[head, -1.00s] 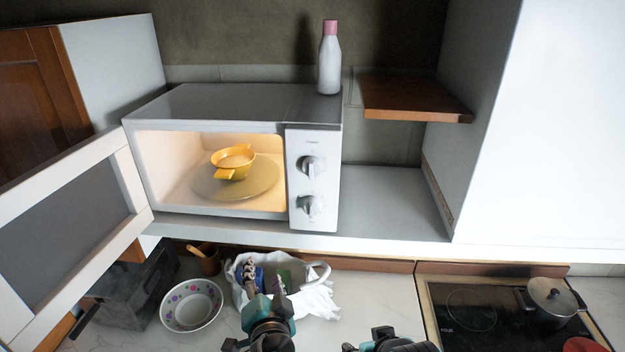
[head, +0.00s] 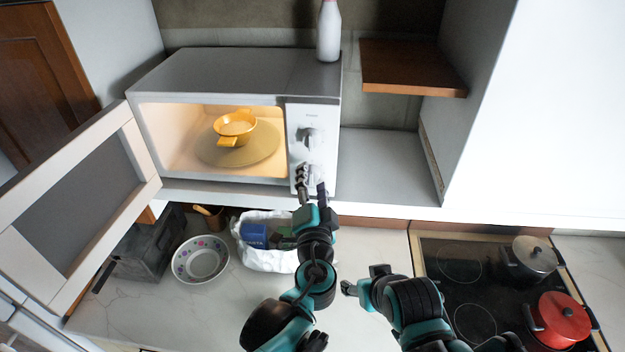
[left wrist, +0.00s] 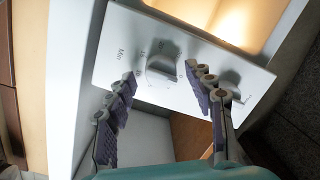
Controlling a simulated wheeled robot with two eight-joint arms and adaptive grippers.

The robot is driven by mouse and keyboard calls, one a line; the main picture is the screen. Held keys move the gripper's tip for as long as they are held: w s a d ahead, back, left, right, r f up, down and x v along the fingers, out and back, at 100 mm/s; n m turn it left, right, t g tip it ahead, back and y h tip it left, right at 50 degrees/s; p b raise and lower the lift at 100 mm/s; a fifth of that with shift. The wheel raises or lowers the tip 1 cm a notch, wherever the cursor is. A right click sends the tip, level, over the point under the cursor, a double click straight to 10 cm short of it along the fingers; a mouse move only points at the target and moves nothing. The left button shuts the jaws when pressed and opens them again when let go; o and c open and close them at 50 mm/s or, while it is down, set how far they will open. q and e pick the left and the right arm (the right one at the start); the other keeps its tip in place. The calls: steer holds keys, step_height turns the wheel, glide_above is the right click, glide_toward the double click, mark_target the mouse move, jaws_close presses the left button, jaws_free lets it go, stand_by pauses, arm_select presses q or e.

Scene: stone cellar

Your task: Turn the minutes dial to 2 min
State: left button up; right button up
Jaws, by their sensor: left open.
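The microwave (head: 225,70) stands on the shelf with its door open to the left. Its white panel has an upper dial (head: 306,136) and a lower dial, the minutes dial, which is partly hidden by my left gripper (head: 311,182). In the left wrist view the minutes dial (left wrist: 162,68) shows with "Min" and numbers beside it, and the other dial (left wrist: 233,82) is partly behind a finger. My left gripper (left wrist: 159,73) is open, one finger on either side of the minutes dial in the picture; contact cannot be told. My right gripper (head: 362,284) is low above the counter.
The open door (head: 140,165) is left of my left arm. A yellow pot (head: 235,127) sits inside the microwave, a bottle (head: 329,32) on top. Below are a bowl (head: 200,259), a bag (head: 262,262) and a hob with a steel pot (head: 530,258) and a red pot (head: 560,320).

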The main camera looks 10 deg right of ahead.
arm_select(q)
steer(key=shift+w, duration=0.1)
steer(key=c, duration=1.2)
steer(key=shift+o, duration=0.2)
steer(key=m+b, duration=0.2)
steer(key=m, duration=0.2)
steer(key=shift+a+f+b, duration=0.1)
steer(key=shift+f+b, duration=0.15)
steer(key=shift+b, duration=0.15)
steer(key=m+b, duration=0.1)
steer(key=m, duration=0.2)
steer(key=shift+m+t+h, duration=0.3)
steer(key=shift+m+t, duration=0.1)
steer(key=shift+m+b, duration=0.55)
steer(key=shift+m, duration=0.65)
